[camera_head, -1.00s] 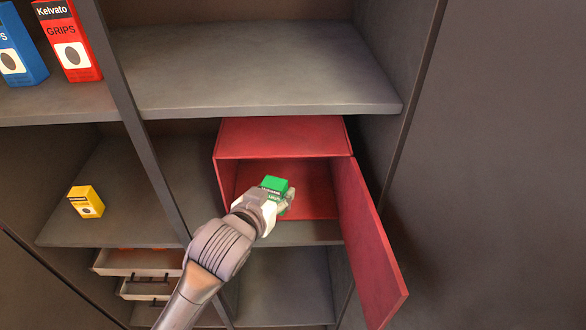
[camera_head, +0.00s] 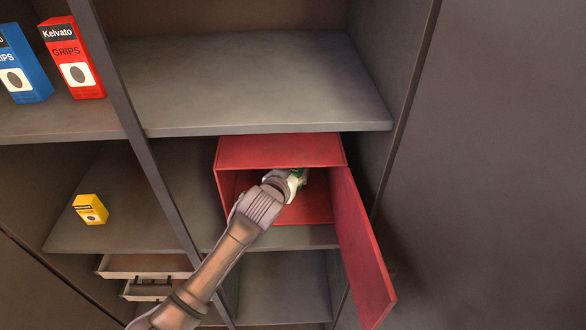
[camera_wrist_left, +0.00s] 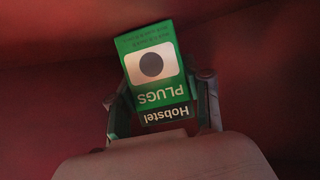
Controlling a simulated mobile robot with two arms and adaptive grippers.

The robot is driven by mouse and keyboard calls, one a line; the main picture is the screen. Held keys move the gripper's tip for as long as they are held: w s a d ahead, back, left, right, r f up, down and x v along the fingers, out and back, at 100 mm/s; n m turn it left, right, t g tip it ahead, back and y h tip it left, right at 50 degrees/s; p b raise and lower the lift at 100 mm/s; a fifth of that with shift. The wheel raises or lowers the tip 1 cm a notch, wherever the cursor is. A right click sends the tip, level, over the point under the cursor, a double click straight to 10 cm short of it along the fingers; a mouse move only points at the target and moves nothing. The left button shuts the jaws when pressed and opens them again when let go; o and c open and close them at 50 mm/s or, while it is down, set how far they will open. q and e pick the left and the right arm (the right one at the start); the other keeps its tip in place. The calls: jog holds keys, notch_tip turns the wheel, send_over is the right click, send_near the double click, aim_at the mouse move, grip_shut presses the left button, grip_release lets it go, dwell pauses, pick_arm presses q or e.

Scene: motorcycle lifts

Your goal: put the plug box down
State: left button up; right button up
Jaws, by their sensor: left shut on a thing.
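The plug box (camera_wrist_left: 152,68) is a small green carton marked "Hobstel PLUGS", upside down in the left wrist view. My left gripper (camera_wrist_left: 165,105) is shut on it, a finger on each side. In the head view the left gripper (camera_head: 298,180) reaches inside an open red cabinet (camera_head: 280,151). There only a bit of the green box (camera_head: 301,172) shows; my gripper hides the rest. Whether the box touches the cabinet floor cannot be told. My right gripper is not in view.
The red cabinet's door (camera_head: 362,250) hangs open on the right. A grey shelf (camera_head: 260,85) lies above it. A yellow box (camera_head: 90,209) stands on the left shelf; blue (camera_head: 22,65) and red (camera_head: 73,60) boxes stand higher up. Open drawers (camera_head: 145,266) are below left.

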pick_arm(q)
jog(key=o, duration=1.3)
jog(key=shift+f, duration=0.15)
jog(key=shift+r, duration=0.2)
jog(key=shift+s, duration=0.15)
jog(key=b+v, duration=0.1)
jog(key=v, duration=1)
jog(key=shift+s+a+b, duration=0.15)
jog(key=shift+b, duration=0.2)
jog(key=shift+s+r, duration=0.1)
jog(key=shift+s, duration=0.05)
